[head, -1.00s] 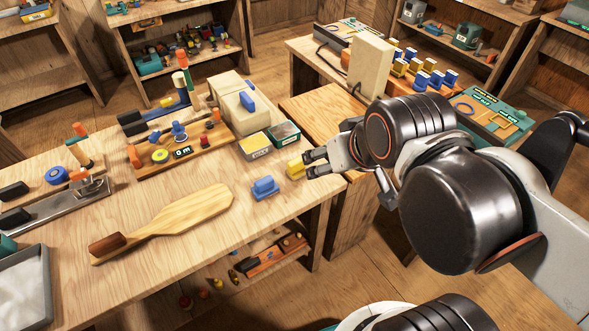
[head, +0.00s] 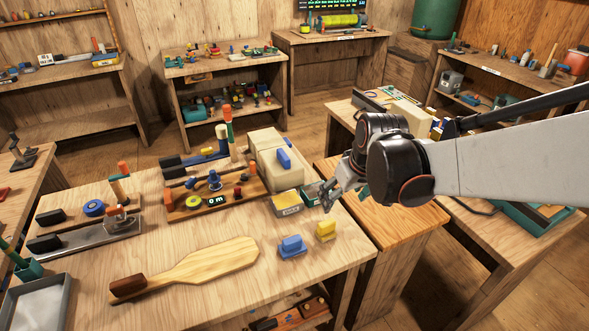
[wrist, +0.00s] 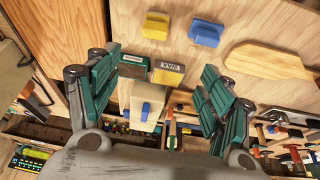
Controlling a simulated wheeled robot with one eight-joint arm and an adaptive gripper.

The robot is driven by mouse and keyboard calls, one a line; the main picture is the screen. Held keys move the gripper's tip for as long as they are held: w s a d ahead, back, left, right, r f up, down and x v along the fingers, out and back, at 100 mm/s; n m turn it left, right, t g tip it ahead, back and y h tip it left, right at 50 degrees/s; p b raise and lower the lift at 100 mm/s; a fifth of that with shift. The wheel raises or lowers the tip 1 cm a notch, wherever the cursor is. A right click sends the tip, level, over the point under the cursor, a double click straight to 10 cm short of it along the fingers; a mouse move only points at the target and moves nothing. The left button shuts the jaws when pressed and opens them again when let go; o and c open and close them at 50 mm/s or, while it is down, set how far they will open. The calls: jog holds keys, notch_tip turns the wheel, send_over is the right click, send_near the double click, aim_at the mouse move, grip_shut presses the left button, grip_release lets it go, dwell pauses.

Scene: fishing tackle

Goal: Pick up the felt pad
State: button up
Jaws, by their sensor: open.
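My gripper (head: 329,198) is open, above the back right part of the workbench (head: 205,285). A dark green tin (head: 311,193) with a small label stands close to it, partly hidden by the fingers in the head view. In the wrist view the green tin (wrist: 134,67) and a yellow-topped tin marked WAX (wrist: 168,73) appear between the open fingers (wrist: 160,66). Nothing is held. The green tin's dark top may be the felt pad, but its label is too small to read, so I cannot tell for sure.
A beige block with a blue handle (head: 283,158) stands behind the tins. A yellow block (head: 326,230) and a blue block (head: 291,247) stand in front. A wooden paddle (head: 205,264) lies at the front. A lower wooden surface (head: 395,225) adjoins at right.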

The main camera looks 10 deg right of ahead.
jog(key=n+g, duration=0.1)
send_near(327, 223)
jog(key=b+x, duration=0.3)
jog(key=x, duration=0.3)
jog(key=shift+w+r, duration=0.1)
jog(key=b+x, duration=0.2)
jog(key=x, duration=0.3)
jog(key=shift+b, duration=0.4)
jog(key=c, duration=1.2)
